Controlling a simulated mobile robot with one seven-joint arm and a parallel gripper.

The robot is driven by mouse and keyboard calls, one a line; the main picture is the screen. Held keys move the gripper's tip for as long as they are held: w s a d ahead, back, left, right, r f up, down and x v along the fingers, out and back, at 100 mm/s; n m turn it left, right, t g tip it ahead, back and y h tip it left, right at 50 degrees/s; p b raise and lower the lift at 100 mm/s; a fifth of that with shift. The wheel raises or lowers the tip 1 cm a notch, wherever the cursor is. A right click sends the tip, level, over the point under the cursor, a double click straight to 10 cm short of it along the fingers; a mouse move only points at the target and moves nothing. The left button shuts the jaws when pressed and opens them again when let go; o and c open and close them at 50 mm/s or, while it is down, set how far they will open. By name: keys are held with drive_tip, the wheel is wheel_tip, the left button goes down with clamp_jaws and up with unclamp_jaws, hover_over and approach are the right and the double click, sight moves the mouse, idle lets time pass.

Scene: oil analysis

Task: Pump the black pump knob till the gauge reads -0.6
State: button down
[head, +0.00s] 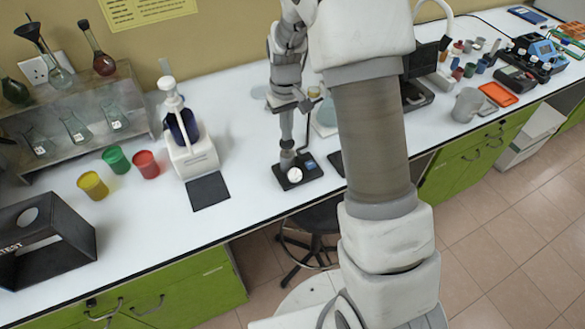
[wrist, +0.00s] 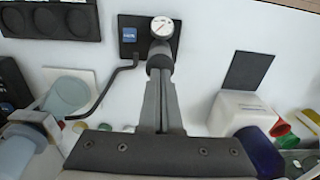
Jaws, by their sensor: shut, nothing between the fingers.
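The pump stands on a small black base (head: 308,165) near the front edge of the bench. Its round white gauge (head: 293,174) faces forward; it also shows in the wrist view (wrist: 162,27), where the needle is visible but the reading is too small to tell. The dark pump knob (head: 287,157) is upright beside the gauge, and in the wrist view the knob (wrist: 159,60) lies just beyond my fingertips. My gripper (head: 287,143) points down over the knob with its fingers together and empty. In the wrist view the fingertips (wrist: 160,77) appear to touch or nearly touch the knob top; the exact contact is hidden.
A bent black rod (wrist: 105,95) extends from the pump base. A white stand with a dark blue flask (head: 182,127) and a black mat (head: 208,191) are left of the pump. Coloured cups (head: 146,164) stand further left. Bench space between mat and pump is clear.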

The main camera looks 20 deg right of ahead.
drive_tip(key=shift+f+b, duration=1.1)
drive_tip(key=shift+f, duration=0.6)
drive_tip(key=shift+r, duration=0.1)
drive_tip(key=shift+r+p, duration=1.25)
drive_tip(key=shift+r, duration=0.6)
drive_tip(key=shift+r, duration=0.15)
wheel_tip(320, 180, up, 5)
drive_tip(key=p, duration=0.3)
drive_tip(key=shift+f, duration=0.2)
drive_tip(key=shift+r, duration=0.1)
